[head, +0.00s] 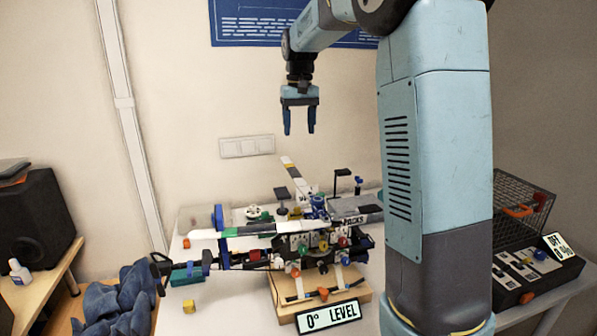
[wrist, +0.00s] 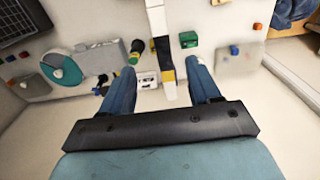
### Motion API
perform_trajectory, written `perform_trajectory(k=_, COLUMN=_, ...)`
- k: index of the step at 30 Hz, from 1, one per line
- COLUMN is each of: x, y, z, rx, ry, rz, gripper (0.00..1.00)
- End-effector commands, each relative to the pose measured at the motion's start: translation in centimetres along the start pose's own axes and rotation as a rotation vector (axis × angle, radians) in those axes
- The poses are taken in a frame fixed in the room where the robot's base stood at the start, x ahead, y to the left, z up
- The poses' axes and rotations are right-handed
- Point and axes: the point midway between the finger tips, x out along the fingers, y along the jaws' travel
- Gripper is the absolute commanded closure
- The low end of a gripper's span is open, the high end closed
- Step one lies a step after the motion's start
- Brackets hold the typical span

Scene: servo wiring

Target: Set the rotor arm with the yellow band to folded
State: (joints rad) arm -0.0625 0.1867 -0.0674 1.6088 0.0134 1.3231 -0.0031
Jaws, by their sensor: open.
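The rotor arm with the yellow band (head: 289,166) is a white bar with a yellow and dark section. In the head view it slants from the drone-like machine (head: 318,243) up and to the left. My gripper (head: 299,130) is open and empty, pointing down above the machine. In the wrist view my gripper (wrist: 160,75) has its fingers on either side of the arm. The head view shows a gap above it.
A white arm with a green band (head: 235,231) extends left, and another arm (head: 358,217) extends right. A "0° LEVEL" sign (head: 328,316) stands in front. A black box (head: 535,275) and a wire basket (head: 520,210) are at the right. A yellow cube (head: 189,306) lies left.

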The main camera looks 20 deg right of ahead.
Motion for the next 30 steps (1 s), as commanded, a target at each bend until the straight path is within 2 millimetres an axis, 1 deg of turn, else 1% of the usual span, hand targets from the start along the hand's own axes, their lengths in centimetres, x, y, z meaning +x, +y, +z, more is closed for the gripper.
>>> perform_trajectory(k=1, x=0.4, y=-0.1, z=-0.7, rx=0.000, ry=-0.010, rz=0.001, gripper=0.38)
perform_trajectory(k=4, x=0.7, y=-0.1, z=-1.5, rx=-0.001, ry=-0.020, rz=0.003, gripper=0.38)
perform_trajectory(k=8, x=1.3, y=-0.1, z=-1.8, rx=-0.001, ry=-0.025, rz=0.003, gripper=0.38)
perform_trajectory(k=11, x=2.4, y=-0.1, z=-1.7, rx=-0.001, ry=-0.026, rz=0.003, gripper=0.38)
perform_trajectory(k=24, x=9.9, y=-0.1, z=-1.5, rx=0.000, ry=-0.026, rz=0.004, gripper=0.38)
perform_trajectory(k=30, x=12.8, y=0.0, z=-1.4, rx=0.000, ry=-0.025, rz=0.004, gripper=0.38)
